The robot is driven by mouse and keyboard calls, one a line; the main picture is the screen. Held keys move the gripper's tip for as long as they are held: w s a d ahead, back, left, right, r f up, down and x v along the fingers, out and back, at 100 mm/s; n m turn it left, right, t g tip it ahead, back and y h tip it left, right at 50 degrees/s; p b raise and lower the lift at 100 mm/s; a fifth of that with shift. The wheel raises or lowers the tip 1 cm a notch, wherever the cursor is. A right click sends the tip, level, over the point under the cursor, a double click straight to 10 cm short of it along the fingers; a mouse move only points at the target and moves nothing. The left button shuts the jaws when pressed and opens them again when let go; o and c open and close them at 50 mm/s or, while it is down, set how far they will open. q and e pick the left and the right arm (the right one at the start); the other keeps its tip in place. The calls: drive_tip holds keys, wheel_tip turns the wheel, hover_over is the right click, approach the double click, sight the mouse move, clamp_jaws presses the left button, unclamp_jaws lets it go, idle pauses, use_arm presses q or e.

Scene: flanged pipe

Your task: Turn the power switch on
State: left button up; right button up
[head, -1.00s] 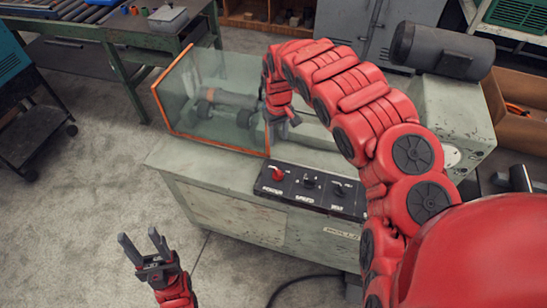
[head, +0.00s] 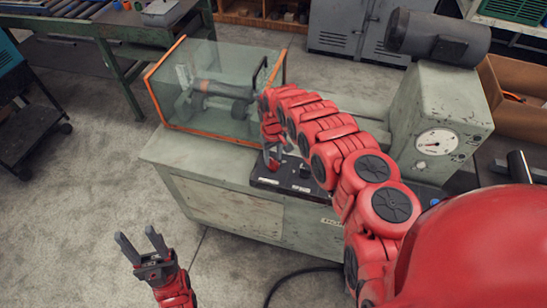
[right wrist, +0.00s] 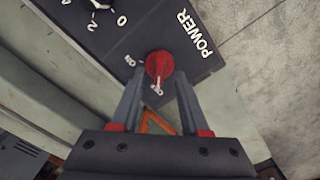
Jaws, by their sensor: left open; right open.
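The red power switch (right wrist: 159,66) is a round knob on the black control panel (right wrist: 115,45), beside the white POWER lettering in the right wrist view. Its light pointer mark faces the lower of two small labels, which I cannot read surely. My right gripper (right wrist: 159,80) is open, with one fingertip on each side of the knob; whether they touch it is unclear. In the head view my right gripper (head: 272,155) is over the left end of the panel (head: 268,182) and hides most of the knob. My left gripper (head: 142,247) is open and empty, left of the machine.
A clear guard box with an orange frame (head: 155,100) stands on the machine behind the panel. Another dial (right wrist: 97,3) is on the panel. A grey housing with a gauge (head: 436,141) stands to the right. The floor around my left gripper is clear.

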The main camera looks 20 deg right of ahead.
drive_tip(key=shift+s+d+f, duration=0.1)
drive_tip(key=shift+s+f, duration=0.1)
drive_tip(key=shift+f, duration=0.3)
clamp_jaws()
